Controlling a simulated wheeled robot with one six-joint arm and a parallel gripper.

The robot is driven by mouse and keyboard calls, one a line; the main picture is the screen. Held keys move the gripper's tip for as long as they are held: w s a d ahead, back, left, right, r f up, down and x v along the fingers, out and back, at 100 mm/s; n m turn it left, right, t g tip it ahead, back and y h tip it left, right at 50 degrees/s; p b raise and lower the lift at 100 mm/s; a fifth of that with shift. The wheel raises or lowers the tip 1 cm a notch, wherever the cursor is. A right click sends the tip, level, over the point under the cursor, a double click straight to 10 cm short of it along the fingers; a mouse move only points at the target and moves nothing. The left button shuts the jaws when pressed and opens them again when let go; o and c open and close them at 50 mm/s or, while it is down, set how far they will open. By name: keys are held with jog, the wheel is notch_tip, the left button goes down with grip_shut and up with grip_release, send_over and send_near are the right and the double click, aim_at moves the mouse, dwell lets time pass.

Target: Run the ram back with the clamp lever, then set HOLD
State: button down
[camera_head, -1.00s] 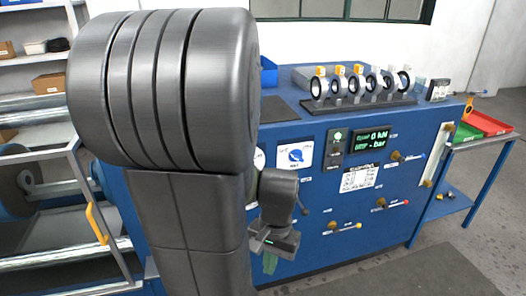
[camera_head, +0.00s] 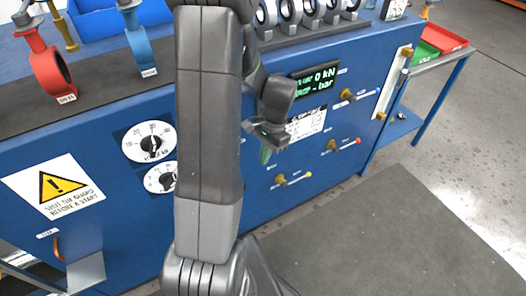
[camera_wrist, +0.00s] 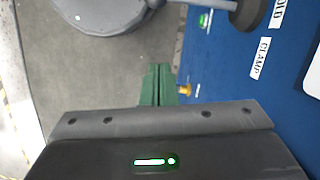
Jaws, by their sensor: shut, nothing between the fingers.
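My gripper (camera_head: 265,154) has green fingers, shut and empty, in front of the blue bench panel (camera_head: 225,235); the wrist view shows them too (camera_wrist: 157,84). A CLAMP label (camera_wrist: 261,58) is at upper right in the wrist view, with a partly cut-off label ending in "OLD" (camera_wrist: 278,14) above it. A dark round knob (camera_wrist: 247,12) is beside them, and a small brass part (camera_wrist: 185,89) is just right of the fingers. Which lever is the clamp one cannot be read there.
A display (camera_head: 315,80) reads 0 kN and "- bar". Dials (camera_head: 150,142), a warning sign (camera_head: 53,187) and red (camera_head: 52,72) and blue valves (camera_head: 139,48) are left. Floor at right is clear.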

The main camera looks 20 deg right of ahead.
jog(key=s+a+f+p, duration=0.1)
jog(key=a+f, duration=0.4)
jog(key=f, duration=0.1)
jog(key=shift+s+a, duration=0.25)
